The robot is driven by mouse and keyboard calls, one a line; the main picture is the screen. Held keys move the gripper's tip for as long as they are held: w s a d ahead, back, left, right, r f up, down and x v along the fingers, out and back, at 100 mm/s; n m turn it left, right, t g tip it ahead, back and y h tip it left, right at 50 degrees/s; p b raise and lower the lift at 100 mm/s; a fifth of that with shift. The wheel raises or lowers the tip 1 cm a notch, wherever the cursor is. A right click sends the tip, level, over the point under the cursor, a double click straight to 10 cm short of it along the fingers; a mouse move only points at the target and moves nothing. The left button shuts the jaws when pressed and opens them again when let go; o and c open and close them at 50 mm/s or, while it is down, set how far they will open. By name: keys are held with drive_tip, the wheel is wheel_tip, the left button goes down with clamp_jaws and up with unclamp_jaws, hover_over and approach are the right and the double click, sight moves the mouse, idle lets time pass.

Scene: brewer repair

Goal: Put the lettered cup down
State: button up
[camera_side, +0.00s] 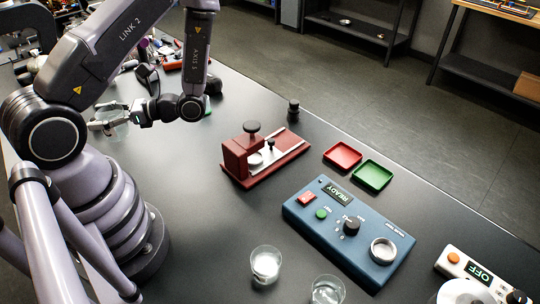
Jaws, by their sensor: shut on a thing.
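My gripper (104,123) is at the left, beyond my arm's base, turned sideways and low over the table. It is shut on a clear cup (119,130), which shows only faintly between the fingers. The cup looks roughly upright. No lettering can be read on it at this size, and I cannot tell whether its bottom touches the table. Two other clear cups stand upright at the front, one at the left (266,265) and one at the right (327,291); no letters are readable on them either.
A red press fixture (262,160), a red tray (342,156), a green tray (373,175) and a blue device reading READY (348,229) stand on the dark table (205,235). A white device reading OFF (478,270) is at right. Clutter lies behind my gripper.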

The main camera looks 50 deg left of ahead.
drive_tip(key=w+a+f+m+t+y, duration=0.5)
drive_tip(key=w+m+t+y, duration=0.2)
drive_tip(key=t, duration=0.1)
hover_over(162, 136)
wheel_tip(162, 136, down, 9)
drive_tip(key=shift+f, duration=0.2)
drive_tip(key=shift+w+f, duration=0.15)
drive_tip(key=shift+f, duration=1.6)
drive_tip(key=shift+f, duration=0.1)
drive_tip(key=o, duration=1.2)
